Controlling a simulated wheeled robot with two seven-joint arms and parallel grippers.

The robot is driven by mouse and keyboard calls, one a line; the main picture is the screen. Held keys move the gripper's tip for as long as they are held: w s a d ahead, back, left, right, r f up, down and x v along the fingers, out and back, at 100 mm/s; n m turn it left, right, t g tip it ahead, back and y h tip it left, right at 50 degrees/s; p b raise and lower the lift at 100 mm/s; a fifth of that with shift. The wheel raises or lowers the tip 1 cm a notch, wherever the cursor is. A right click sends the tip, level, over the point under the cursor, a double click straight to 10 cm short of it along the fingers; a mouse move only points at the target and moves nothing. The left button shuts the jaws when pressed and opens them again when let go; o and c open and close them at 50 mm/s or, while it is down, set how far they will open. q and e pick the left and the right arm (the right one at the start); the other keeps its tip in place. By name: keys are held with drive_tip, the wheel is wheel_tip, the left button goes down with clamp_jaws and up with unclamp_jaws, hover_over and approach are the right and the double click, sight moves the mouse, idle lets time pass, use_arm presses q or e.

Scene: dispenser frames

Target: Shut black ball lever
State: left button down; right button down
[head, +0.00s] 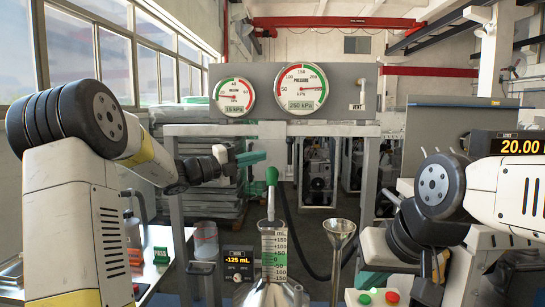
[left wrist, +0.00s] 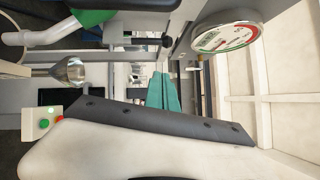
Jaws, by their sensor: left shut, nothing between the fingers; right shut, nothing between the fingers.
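A small dark knob (head: 290,140), which looks like the black ball, shows below the pressure gauge in the head view. In the left wrist view a black ball (left wrist: 166,40) sits at the end of a thin rod. My left gripper (head: 254,157) is shut and empty, to the left of the knob and a little lower in the head view. Its teal fingers (left wrist: 165,92) are together in the left wrist view, apart from the ball in the picture. My right gripper (head: 372,279) is shut and empty at lower right, partly hidden by its arm.
A green-topped handle (head: 271,176) stands above a graduated cylinder (head: 273,245) in the middle. A metal funnel (head: 339,232) is to its right. A pressure gauge (head: 301,88) and a smaller gauge (head: 234,96) sit on the panel. A button box (head: 371,298) is at the front.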

use_arm(q)
drive_tip(key=shift+v, duration=1.15)
drive_tip(key=shift+r, duration=0.15)
drive_tip(key=s+d+f+m+g+y, duration=0.2)
drive_tip(key=s+f+m, duration=0.1)
drive_tip(key=s+m, duration=0.4)
drive_tip(key=s+d+f+m+g+y, duration=0.2)
drive_tip(key=s+d+m, duration=0.1)
drive_tip(key=s+m, duration=0.4)
drive_tip(key=s+d+f+m+g+y, duration=0.2)
drive_tip(key=s+f+m+g, duration=0.1)
drive_tip(key=s+m, duration=0.35)
drive_tip(key=s+a+f+m+t+y, duration=0.1)
drive_tip(key=s+a+f+m+y, duration=0.2)
drive_tip(key=m, duration=0.7)
drive_tip(key=s+a+f+m+t+y, duration=0.1)
drive_tip(key=s+a+f+m+y, duration=0.2)
drive_tip(key=s+a+m+y, duration=0.2)
drive_tip(key=s+a+m, duration=0.3)
drive_tip(key=s+m, duration=0.2)
drive_tip(key=shift+s+f+t, duration=0.2)
drive_tip(key=shift+t, duration=0.1)
